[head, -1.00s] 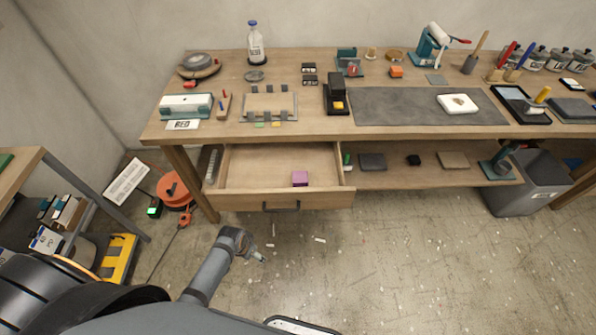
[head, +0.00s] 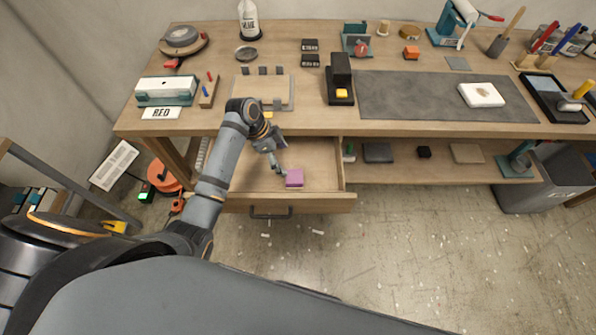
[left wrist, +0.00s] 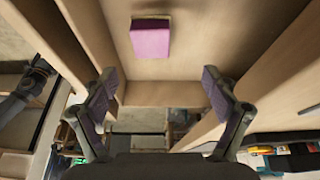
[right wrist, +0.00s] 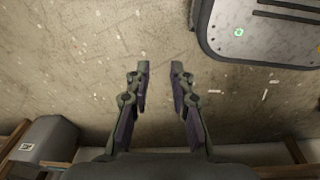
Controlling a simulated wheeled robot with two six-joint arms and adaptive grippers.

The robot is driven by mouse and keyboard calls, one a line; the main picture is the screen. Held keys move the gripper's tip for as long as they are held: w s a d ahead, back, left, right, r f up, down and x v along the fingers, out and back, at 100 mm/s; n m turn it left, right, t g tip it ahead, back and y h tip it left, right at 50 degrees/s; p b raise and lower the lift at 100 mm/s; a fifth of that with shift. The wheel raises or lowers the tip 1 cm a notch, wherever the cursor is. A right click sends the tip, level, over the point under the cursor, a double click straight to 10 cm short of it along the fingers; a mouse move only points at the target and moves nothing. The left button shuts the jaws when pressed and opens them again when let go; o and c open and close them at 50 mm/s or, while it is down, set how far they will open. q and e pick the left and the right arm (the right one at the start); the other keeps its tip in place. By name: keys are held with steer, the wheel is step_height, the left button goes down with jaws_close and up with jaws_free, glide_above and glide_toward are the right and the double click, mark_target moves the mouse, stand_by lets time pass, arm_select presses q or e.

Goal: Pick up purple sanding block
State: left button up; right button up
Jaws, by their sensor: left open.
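The purple sanding block (head: 294,178) lies in the open drawer (head: 320,200), toward its right side. In the left wrist view the block (left wrist: 151,40) sits at the top centre, ahead of the fingers and apart from them. My left gripper (head: 281,171) is open and empty, just left of the block in the head view; it also shows in the left wrist view (left wrist: 158,90) with its fingers wide apart. My right gripper (right wrist: 159,68) shows only in its own wrist view, with empty, parted fingers above the floor.
The workbench top (head: 300,130) overhangs the drawer's back. The drawer's side walls stand close around the left gripper. A lower shelf (head: 400,172) with dark blocks is to the right of the drawer.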

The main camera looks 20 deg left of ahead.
mark_target(294, 176)
arm_select(q)
steer(key=shift+s+d+f, duration=0.3)
steer(key=shift+d+f, duration=0.1)
steer(key=shift+f, duration=0.25)
steer(key=x, duration=0.2)
steer(key=shift+d+f, duration=0.15)
steer(key=shift+f, duration=0.1)
steer(key=shift+w+f, duration=0.1)
steer(key=shift+f, duration=0.2)
steer(key=shift+d+f+p, duration=0.2)
steer(key=shift+f+p, duration=0.1)
steer(key=shift+f, duration=0.1)
steer(key=x, duration=0.4)
steer(key=shift+s, duration=0.35)
steer(key=shift+w+d+f, duration=0.1)
steer(key=shift+d+f, duration=0.05)
steer(key=shift+f, duration=0.15)
steer(key=c, duration=1.3)
arm_select(e)
steer(key=s, duration=0.1)
steer(key=s+r, duration=0.1)
steer(key=s, duration=0.1)
